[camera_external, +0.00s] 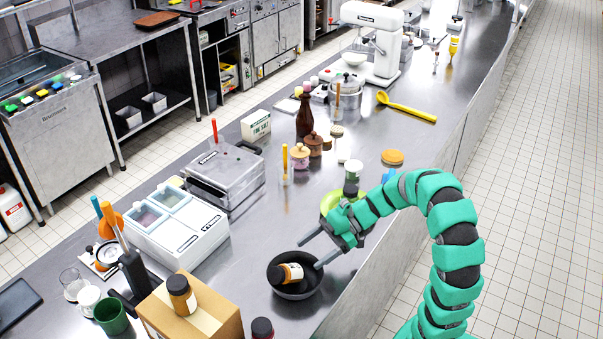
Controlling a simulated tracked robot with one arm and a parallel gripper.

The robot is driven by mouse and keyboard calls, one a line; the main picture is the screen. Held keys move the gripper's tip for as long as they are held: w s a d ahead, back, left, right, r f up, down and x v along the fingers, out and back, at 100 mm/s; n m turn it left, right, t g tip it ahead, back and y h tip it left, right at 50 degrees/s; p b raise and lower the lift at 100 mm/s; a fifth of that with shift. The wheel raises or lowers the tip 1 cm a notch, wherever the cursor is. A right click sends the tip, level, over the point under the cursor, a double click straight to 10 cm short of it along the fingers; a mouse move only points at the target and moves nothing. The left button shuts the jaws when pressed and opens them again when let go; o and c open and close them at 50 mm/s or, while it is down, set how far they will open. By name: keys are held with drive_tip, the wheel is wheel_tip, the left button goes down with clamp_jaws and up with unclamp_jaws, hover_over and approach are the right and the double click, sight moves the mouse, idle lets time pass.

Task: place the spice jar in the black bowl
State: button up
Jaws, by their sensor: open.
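The black bowl (296,293) sits on the steel counter near its front edge. A spice jar (289,273) with an orange-brown body, a pale label and a dark lid lies on its side in the bowl. My gripper (309,253) is open, its fingers pointing left and down just above and behind the bowl. The fingers look apart from the jar, with nothing between them. A similar jar (181,294) with a dark lid stands upright on a cardboard box to the left of the bowl.
A white container unit (176,233) stands left of the bowl. A yellow-green bowl (329,203) stands behind my gripper. Several jars and a brown bottle (304,118) are farther back.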

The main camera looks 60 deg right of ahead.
drive_tip(key=v, duration=0.7)
drive_tip(key=shift+p, duration=0.35)
drive_tip(key=w+r+m+t+h, duration=0.3)
drive_tip(key=w+r+m+h, duration=0.5)
drive_tip(key=w+r+h, duration=0.4)
drive_tip(key=s+a+r+m+t, duration=0.1)
drive_tip(key=a+r+m+t, duration=0.1)
drive_tip(key=r, duration=0.9)
drive_tip(key=s+a+r+m+t, duration=0.1)
drive_tip(key=a+r+t, duration=0.3)
drive_tip(key=r, duration=0.7)
drive_tip(key=shift+a+r+m, duration=0.4)
drive_tip(key=shift+a+m, duration=0.4)
drive_tip(key=shift+a, duration=0.2)
